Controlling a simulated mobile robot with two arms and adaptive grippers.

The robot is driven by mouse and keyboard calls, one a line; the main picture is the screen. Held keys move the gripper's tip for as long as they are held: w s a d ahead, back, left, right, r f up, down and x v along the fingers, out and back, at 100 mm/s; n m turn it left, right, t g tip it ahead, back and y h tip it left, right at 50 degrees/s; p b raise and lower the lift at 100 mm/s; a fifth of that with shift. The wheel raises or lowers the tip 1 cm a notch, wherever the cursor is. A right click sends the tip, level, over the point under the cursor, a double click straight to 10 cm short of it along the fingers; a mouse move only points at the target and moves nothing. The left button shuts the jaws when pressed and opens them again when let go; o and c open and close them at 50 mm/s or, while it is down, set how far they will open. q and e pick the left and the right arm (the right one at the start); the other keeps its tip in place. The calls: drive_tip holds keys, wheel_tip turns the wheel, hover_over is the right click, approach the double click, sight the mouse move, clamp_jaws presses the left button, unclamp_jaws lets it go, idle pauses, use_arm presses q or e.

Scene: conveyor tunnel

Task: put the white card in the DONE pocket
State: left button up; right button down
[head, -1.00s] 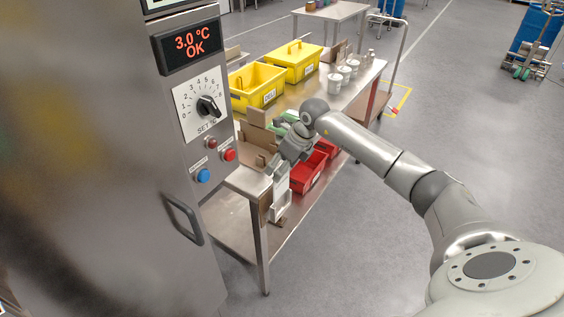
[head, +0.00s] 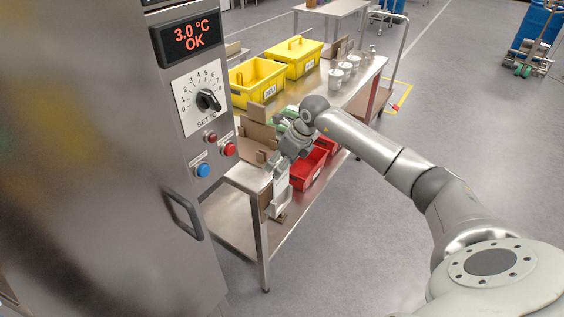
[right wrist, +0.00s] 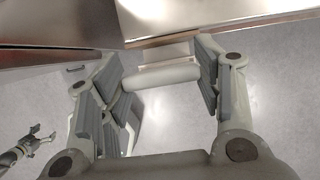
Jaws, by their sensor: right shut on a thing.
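My right gripper (head: 283,166) is at the near end of the steel table and points down. A white holder (head: 277,208) hangs on the table's end just below the card. I cannot read a DONE label, nor tell whether the card touches or enters the holder. My left gripper (right wrist: 38,139) appears only in the right wrist view, open and empty.
The steel table (head: 245,182) carries yellow bins (head: 258,84), cardboard pieces (head: 257,132) and white cups (head: 346,70). Red bins (head: 307,168) sit below its top. A steel cabinet (head: 110,170) with a dial and handle stands close on the left.

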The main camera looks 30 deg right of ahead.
sight(282, 180)
drive_tip(key=shift+f+b, duration=3.05)
drive_tip(key=shift+f, duration=0.95)
drive_tip(key=shift+r, duration=0.1)
drive_tip(key=shift+c, duration=1.8)
unclamp_jaws()
drive_tip(key=v, duration=1.2)
